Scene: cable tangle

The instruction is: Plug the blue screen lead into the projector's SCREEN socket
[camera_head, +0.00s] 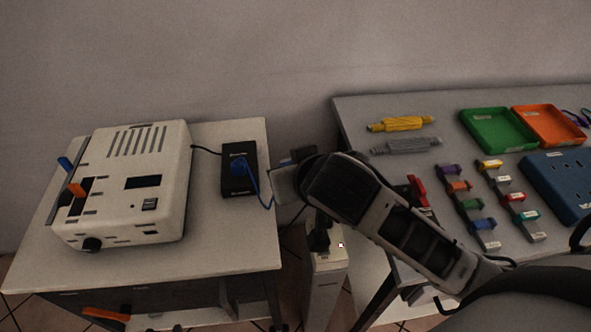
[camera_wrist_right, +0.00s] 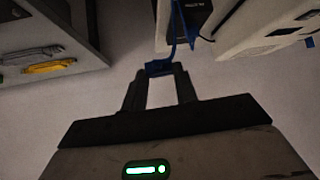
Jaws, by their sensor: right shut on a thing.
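The white projector (camera_head: 125,190) stands on the left table. A blue piece (camera_head: 65,163) and an orange piece (camera_head: 77,189) stick out at its left side. I cannot read a SCREEN label on it. The blue lead (camera_head: 266,190) runs from a black box (camera_head: 239,181) to my right gripper (camera_head: 285,187), just past that table's right edge. In the right wrist view, my right gripper (camera_wrist_right: 160,88) is shut on the blue lead's end (camera_wrist_right: 158,68) at its fingertips. The lead hangs between box and gripper. My left gripper is not in view.
The left table (camera_head: 225,250) has bare room in front of the black box. A black cable (camera_head: 206,150) joins projector and box. The right table (camera_head: 345,125) holds yellow and grey bundles, green (camera_head: 497,130) and orange trays, and coloured clips. A gap separates the tables.

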